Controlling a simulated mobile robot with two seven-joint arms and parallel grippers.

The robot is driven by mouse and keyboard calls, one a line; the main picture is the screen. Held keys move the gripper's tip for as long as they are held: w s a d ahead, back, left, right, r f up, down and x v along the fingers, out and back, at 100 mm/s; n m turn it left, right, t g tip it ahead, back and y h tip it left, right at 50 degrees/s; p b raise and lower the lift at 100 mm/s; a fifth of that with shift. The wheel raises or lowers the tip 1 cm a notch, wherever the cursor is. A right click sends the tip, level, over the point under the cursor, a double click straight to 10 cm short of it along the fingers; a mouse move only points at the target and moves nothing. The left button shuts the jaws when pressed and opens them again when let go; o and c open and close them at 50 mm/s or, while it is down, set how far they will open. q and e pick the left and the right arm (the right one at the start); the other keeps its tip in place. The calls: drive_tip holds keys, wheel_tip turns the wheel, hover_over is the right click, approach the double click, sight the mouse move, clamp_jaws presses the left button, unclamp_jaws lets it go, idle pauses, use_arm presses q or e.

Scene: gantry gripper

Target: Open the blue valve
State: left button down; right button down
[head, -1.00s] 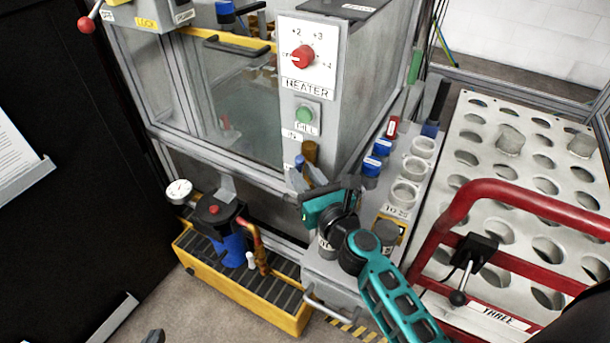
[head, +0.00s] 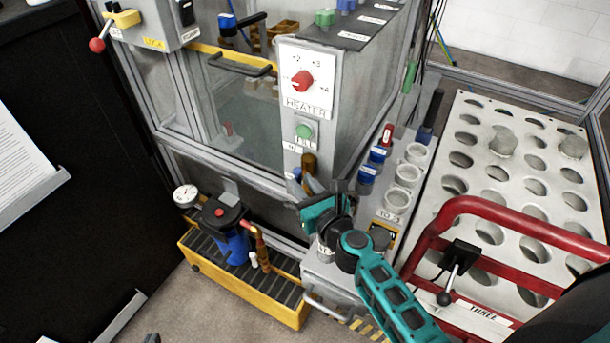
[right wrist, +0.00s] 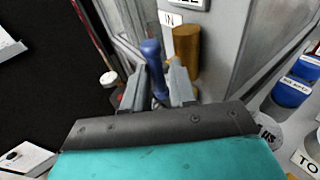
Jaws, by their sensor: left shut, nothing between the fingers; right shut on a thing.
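The blue valve handle (right wrist: 153,62) stands between the fingers of my right gripper (right wrist: 166,88) in the right wrist view. It is beside a brass cylinder (right wrist: 187,52) under an "IN" label. In the head view only a small bit of the blue handle (head: 297,172) shows, next to the brass part (head: 309,166) at the panel's lower corner. My right gripper (head: 304,190) is shut on this handle. The valve's base is hidden. A small dark tip of my left gripper (head: 152,338) shows at the bottom edge, shut and empty, away from the valve.
The heater panel (head: 303,112) with a red knob rises just above the valve. A yellow tray (head: 285,312) with a blue pump unit stands at lower left. A red rail (head: 520,198) and a perforated rack (head: 470,135) lie right.

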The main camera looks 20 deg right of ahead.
drive_tip(key=shift+a, duration=0.15)
drive_tip(key=c, duration=1.1)
unclamp_jaws()
drive_tip(key=shift+o, duration=0.7)
drive_tip(key=shift+s, duration=0.4)
drive_tip(key=s+d+r+b, duration=0.1)
drive_tip(key=s+r+b, duration=0.1)
drive_tip(key=s, duration=1)
